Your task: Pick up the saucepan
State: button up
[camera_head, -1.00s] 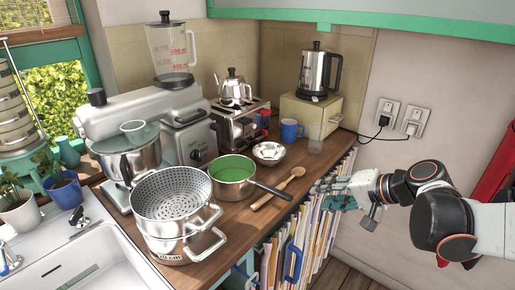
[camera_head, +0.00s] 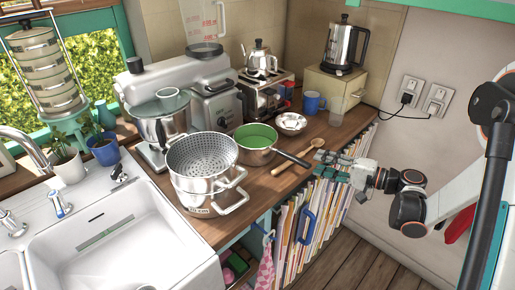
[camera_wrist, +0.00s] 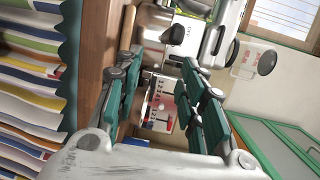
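The saucepan (camera_head: 257,146) stands on the wooden counter, silver outside and green inside. Its dark handle points right, towards the counter's front edge. My gripper (camera_head: 340,166) is just right of the handle's end, apart from it, beside the counter edge. In the wrist view my gripper (camera_wrist: 160,80) is open, with its teal-padded fingers spread and nothing held between them. A silver body with a dark handle end, which looks like the saucepan (camera_wrist: 153,22), shows beyond the fingers at the top of that view.
A blue mug (camera_head: 313,102) and toaster (camera_head: 264,95) are farther back. Books (camera_head: 305,225) fill the shelf below the edge.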

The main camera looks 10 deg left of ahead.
send_near(285, 151)
jog(key=w+a+f, duration=0.2)
jog(key=shift+r+b+x, duration=0.15)
jog(key=shift+b+x, duration=0.5)
jog(key=shift+x, duration=0.8)
jog(key=shift+r+b+x, duration=0.2)
jog(key=shift+b+x, duration=0.4)
jog(key=shift+x, duration=0.85)
jog(key=shift+s, duration=0.15)
grip_shut()
jog(key=shift+r, duration=0.1)
